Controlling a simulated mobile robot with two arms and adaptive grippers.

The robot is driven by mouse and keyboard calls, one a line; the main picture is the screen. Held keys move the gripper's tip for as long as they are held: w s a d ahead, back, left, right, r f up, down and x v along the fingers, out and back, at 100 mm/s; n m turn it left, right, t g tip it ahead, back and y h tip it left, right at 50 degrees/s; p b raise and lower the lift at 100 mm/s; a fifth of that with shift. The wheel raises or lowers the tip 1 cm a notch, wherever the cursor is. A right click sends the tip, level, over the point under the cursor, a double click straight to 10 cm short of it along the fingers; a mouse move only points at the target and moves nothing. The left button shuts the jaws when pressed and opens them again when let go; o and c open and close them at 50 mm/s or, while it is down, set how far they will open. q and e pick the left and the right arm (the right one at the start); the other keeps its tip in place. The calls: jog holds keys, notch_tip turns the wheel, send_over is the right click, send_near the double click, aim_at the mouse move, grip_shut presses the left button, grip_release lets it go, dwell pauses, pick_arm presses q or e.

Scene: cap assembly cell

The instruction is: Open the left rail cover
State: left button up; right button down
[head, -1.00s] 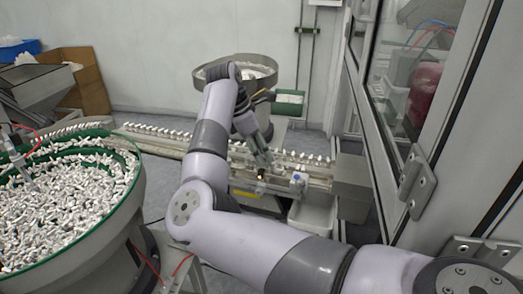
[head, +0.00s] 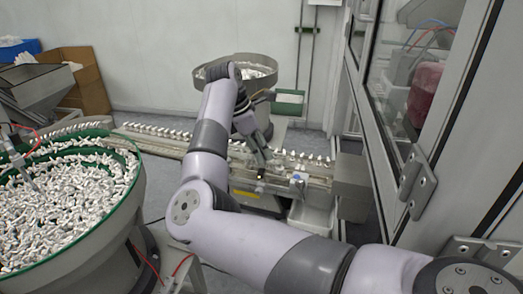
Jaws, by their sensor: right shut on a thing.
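My right gripper (head: 262,158) is at the rail (head: 305,172), in the middle of the head view. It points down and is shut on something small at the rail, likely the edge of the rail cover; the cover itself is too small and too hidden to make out. White caps stand in a row along the rail to the left and right of the gripper. My right forearm hides part of the rail. My left gripper is not in view.
A large green-rimmed bowl (head: 143,185) full of white parts stands at the left. A second round bowl (head: 262,83) stands behind the rail. A glass-doored cabinet (head: 415,100) closes off the right. A cardboard box (head: 88,85) is at the back left.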

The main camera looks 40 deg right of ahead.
jog(key=shift+w+d+r+g+y+p, duration=0.2)
jog(key=shift+d+r+g+y+p, duration=0.2)
jog(key=shift+r+y+p, duration=0.2)
jog(key=shift+w+d+g+y+p, duration=0.15)
jog(key=shift+g+y+p, duration=0.25)
jog(key=shift+y, duration=0.1)
jog(key=c, duration=1.5)
grip_release()
jog(key=shift+n, duration=0.3)
jog(key=shift+r, duration=0.15)
jog(key=v, duration=0.7)
jog(key=shift+r, duration=0.15)
